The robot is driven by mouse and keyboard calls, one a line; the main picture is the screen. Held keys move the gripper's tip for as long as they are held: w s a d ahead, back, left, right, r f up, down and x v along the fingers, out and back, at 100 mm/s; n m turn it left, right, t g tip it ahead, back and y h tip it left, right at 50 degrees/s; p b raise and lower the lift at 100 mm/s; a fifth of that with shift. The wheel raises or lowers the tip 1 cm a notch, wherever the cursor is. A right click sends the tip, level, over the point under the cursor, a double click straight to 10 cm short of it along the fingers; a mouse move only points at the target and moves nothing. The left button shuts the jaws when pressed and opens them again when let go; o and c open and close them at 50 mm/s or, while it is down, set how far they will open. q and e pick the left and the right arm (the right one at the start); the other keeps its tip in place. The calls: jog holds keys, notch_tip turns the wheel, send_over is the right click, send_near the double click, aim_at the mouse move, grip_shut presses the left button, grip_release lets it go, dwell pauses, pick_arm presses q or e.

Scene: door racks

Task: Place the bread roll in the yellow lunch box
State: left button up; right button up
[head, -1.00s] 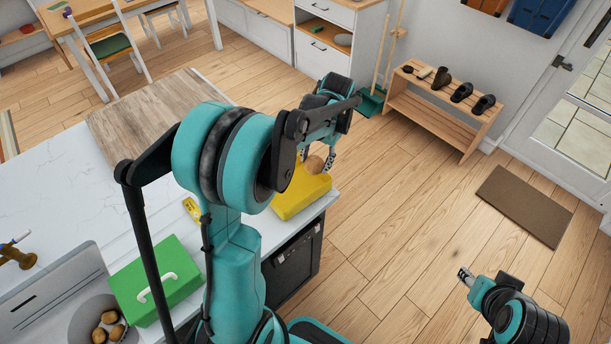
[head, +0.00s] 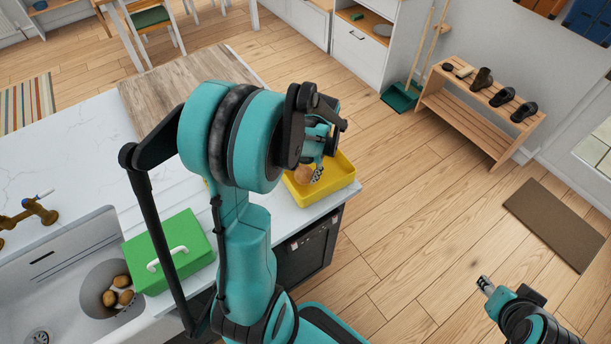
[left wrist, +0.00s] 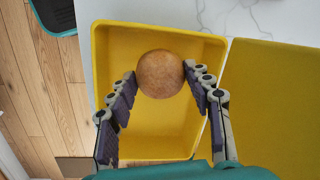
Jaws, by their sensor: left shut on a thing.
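The round brown bread roll (head: 303,173) is between the fingers of my left gripper (head: 314,172); it also shows in the left wrist view (left wrist: 160,74), with a finger on either side. My left gripper is shut on it. The yellow lunch box (head: 338,187) lies open on the counter near its right edge. In the left wrist view the roll is over the open box (left wrist: 160,147), inside its rim as seen from above. I cannot tell whether it touches the floor of the box. My right gripper (head: 485,284) is low at the right, away from the counter; its jaw state is unclear.
A flat yellow panel (left wrist: 270,110) lies beside the box. A shoe rack (head: 470,115) stands across the open floor.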

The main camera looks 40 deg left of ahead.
aim_at(307, 170)
pick_arm(q)
notch_tip(307, 170, down, 3)
jog(key=shift+w+b, duration=0.15)
jog(key=shift+b, duration=0.15)
jog(key=shift+r, duration=0.1)
jog(key=o, duration=0.8)
